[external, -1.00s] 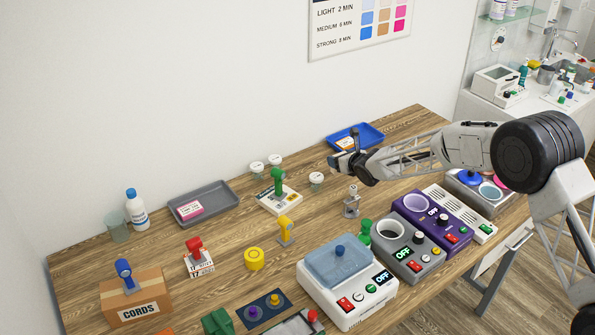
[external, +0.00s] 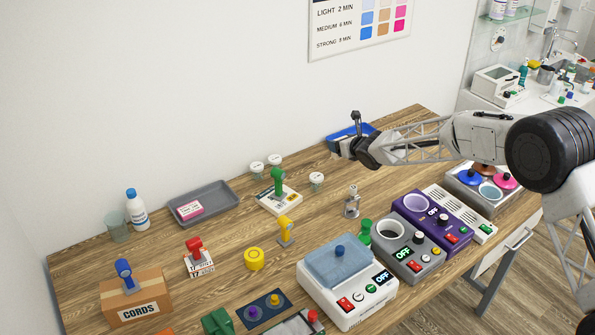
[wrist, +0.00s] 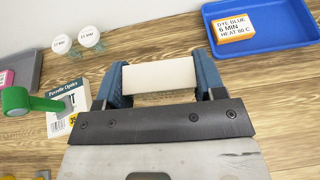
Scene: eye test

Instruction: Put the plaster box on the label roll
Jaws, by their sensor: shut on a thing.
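My gripper (external: 338,150) is at the back right of the table, in front of the blue tray in the external view. In the external view my gripper mostly hides this block. A round yellow thing (external: 254,259) lies on the table front left of my gripper, well apart from it; it may be the label roll, but I cannot tell for sure.
A blue tray (wrist: 252,46) holds an orange-and-white box (wrist: 235,27). A white box (external: 279,200) bears a green handled thing (external: 278,180). Several lidded jars, a grey tray (external: 203,208) and a metal dispenser (external: 352,202) stand around. Machines line the front right.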

